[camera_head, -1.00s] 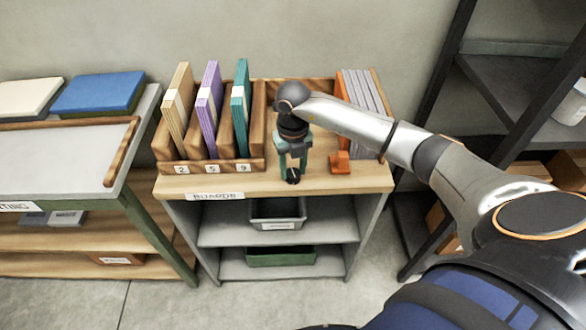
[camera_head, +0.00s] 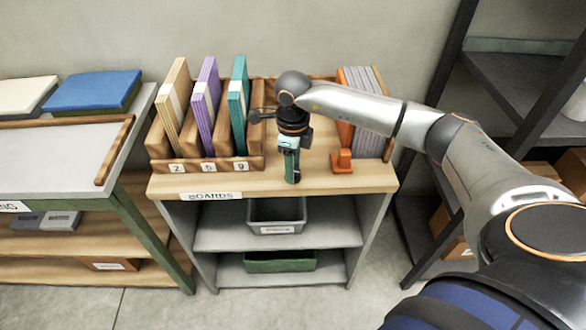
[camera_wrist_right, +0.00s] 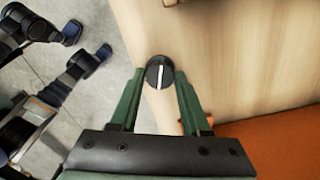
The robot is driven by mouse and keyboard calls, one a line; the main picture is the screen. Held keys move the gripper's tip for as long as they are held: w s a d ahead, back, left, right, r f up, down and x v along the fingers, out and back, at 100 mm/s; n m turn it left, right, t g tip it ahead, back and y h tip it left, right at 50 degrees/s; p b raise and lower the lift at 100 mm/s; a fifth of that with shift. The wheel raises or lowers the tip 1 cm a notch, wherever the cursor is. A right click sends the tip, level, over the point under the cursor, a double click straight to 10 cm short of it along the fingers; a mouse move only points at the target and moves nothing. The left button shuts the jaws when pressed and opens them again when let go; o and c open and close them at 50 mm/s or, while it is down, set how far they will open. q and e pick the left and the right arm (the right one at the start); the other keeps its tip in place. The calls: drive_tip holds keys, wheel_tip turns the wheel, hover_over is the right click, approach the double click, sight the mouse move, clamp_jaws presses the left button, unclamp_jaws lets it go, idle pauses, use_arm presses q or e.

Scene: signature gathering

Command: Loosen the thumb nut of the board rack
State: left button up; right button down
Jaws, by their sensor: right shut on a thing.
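The thumb nut is a round black knob with a white line (camera_wrist_right: 160,72), at the front edge of the wooden rack top in the right wrist view. My right gripper (camera_wrist_right: 159,78) has its green fingers on both sides of the knob and is shut on it. In the head view my right gripper (camera_head: 292,178) points down at the front of the rack top and hides the knob. The board rack (camera_head: 330,180) has an orange clamp piece (camera_head: 342,160) just right of the gripper. My left gripper is in neither view.
Slots labelled 2, 5 and 9 hold tan (camera_head: 172,105), purple (camera_head: 207,100) and teal boards (camera_head: 238,105) left of the gripper. Grey boards (camera_head: 368,105) stand at the right. A grey bin (camera_head: 277,214) and a green bin (camera_head: 280,262) sit on shelves below. A dark shelf unit (camera_head: 440,120) stands at the right.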

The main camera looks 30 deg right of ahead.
drive_tip(key=shift+w+n+b, duration=0.1)
drive_tip(key=shift+n+b, duration=0.2)
drive_tip(key=shift+n, duration=0.5)
drive_tip(key=shift+n+b, duration=0.35)
drive_tip(key=shift+n, duration=0.65)
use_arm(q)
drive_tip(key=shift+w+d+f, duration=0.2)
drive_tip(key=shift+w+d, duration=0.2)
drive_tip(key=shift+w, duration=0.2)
use_arm(e)
drive_tip(key=shift+r, duration=0.1)
drive_tip(key=shift+n, duration=0.3)
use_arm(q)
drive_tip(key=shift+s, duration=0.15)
use_arm(e)
drive_tip(key=shift+c, duration=1.8)
unclamp_jaws()
wheel_tip(320, 180, up, 12)
drive_tip(key=shift+r, duration=0.25)
